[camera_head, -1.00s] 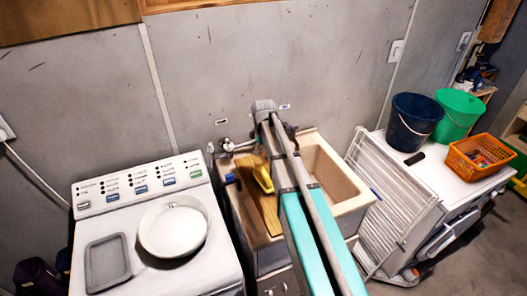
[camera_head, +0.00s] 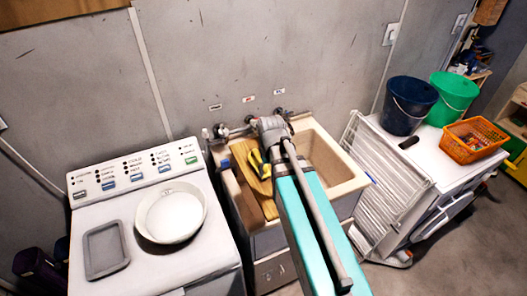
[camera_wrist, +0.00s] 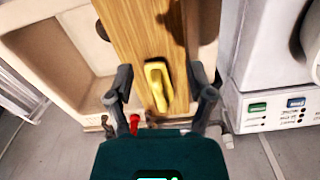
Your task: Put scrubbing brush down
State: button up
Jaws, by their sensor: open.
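The scrubbing brush (camera_wrist: 157,86) is yellow with an oblong handle. In the wrist view it appears to lie on the wooden board (camera_wrist: 138,35), lengthwise along it. In the head view the brush (camera_head: 259,164) shows just left of my arm's end, over the board (camera_head: 243,160) at the left side of the sink (camera_head: 343,168). My gripper (camera_wrist: 160,76) is open, with one finger on each side of the brush and a gap on both sides. In the head view the fingers are mostly hidden by my arm.
A washing machine (camera_head: 201,237) with a white basin (camera_head: 171,213) and a grey tray (camera_head: 105,251) stands left of the sink. A white drying rack (camera_head: 383,170), buckets (camera_head: 408,105) and an orange basket (camera_head: 470,142) are at right. Taps (camera_head: 236,128) are behind the sink.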

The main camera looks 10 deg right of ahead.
jog(key=shift+m, duration=0.3)
jog(key=s, duration=0.5)
jog(key=shift+s, duration=0.3)
notch_tip(320, 180, down, 7)
jog(key=b, duration=0.6)
jog(key=shift+r+b, duration=0.15)
jog(key=shift+b, duration=0.2)
